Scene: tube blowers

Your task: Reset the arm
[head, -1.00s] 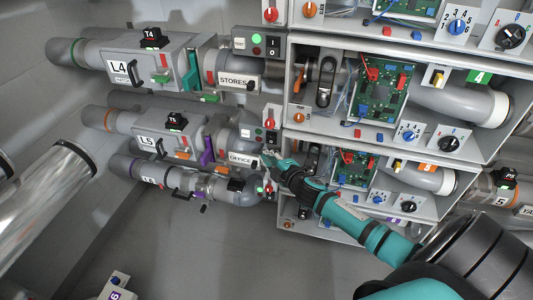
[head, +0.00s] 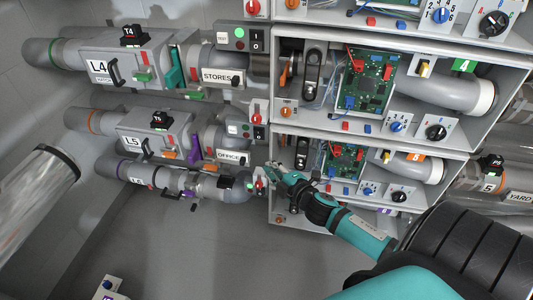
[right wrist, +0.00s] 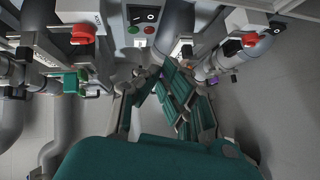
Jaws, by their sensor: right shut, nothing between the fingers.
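My right arm, teal and black, comes in from the lower right of the head view. Its gripper (head: 274,170) is shut and empty, in front of the lower-left part of the cabinets, just right of the lowest switch box (head: 260,181). In the right wrist view the teal-padded fingers (right wrist: 165,75) point toward a grey panel (right wrist: 144,20) with green and red buttons. A gap shows between the fingers and that panel, though the depth is hard to judge. My left gripper is not in view.
Open cabinets (head: 400,135) with circuit boards and dials stand at the right.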

